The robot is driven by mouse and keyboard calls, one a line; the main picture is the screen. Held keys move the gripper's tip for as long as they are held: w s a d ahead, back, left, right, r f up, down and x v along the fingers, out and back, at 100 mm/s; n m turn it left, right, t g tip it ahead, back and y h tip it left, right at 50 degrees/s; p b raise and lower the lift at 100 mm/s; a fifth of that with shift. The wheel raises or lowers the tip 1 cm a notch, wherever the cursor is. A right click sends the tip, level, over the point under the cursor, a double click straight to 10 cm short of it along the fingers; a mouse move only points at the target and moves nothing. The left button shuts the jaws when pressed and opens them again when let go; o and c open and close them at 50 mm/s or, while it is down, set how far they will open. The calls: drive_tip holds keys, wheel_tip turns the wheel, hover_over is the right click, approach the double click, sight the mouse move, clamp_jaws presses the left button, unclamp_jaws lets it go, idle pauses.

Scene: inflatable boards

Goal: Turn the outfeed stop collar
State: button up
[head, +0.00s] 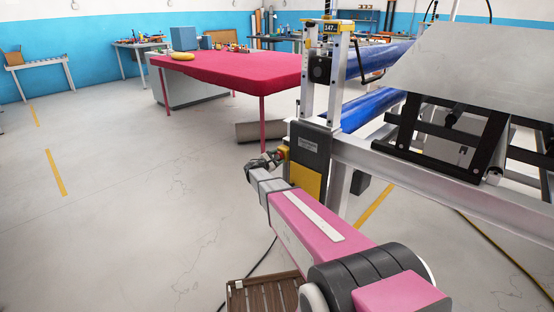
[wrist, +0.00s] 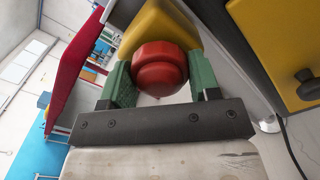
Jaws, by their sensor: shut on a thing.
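The outfeed stop collar (wrist: 160,70) is a round red knob on a yellow housing (wrist: 158,28) in the wrist view. The green fingers of my gripper (wrist: 161,80) stand on either side of the collar and are shut on it. In the head view the yellow and red stop (head: 283,153) shows small at the side of a grey box on the machine's post. My gripper (head: 266,160) reaches it from the left, and its fingers are hard to make out there.
The machine frame (head: 440,180) with blue rollers (head: 372,107) fills the right side. A yellow panel (head: 307,186) sits below the stop. A pink-covered table (head: 230,68) stands behind. A brown slatted crate (head: 262,298) is on the floor in front. The left floor is clear.

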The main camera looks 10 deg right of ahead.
idle(0.3)
drive_tip(key=o, duration=0.9)
drive_tip(key=v, duration=1)
drive_tip(key=shift+s+a, duration=0.2)
drive_tip(key=shift+a, duration=0.1)
